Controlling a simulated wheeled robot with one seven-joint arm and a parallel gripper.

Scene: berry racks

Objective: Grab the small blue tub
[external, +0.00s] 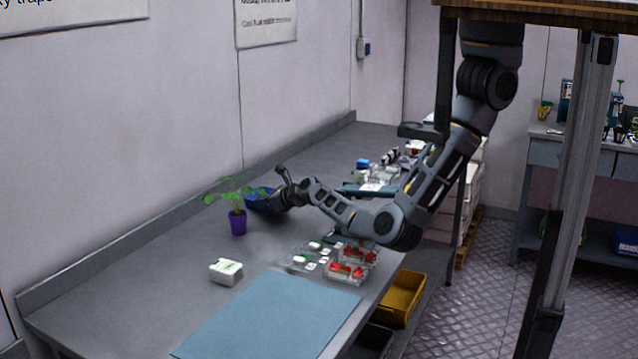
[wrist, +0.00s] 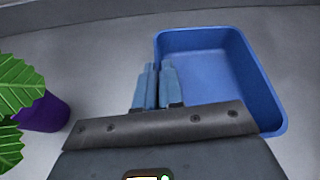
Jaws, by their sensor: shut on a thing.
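The small blue tub (wrist: 215,65) is an empty open rectangular tub standing on the grey bench, right of centre in the wrist view. In the external view the tub (external: 258,200) is beyond the potted plant, partly hidden by my gripper. My gripper (wrist: 155,85) has its fingers close together at the tub's left side. The tub's left wall appears to be between the fingers, though the grip point is hard to see. In the external view my gripper (external: 275,192) reaches low over the bench to the tub.
A purple pot (external: 238,222) with a green plant stands close beside the tub; its leaves (wrist: 18,95) show at left in the wrist view. A white box (external: 226,271), a blue mat (external: 270,318) and clear punnets with red berries (external: 352,264) lie nearer the front.

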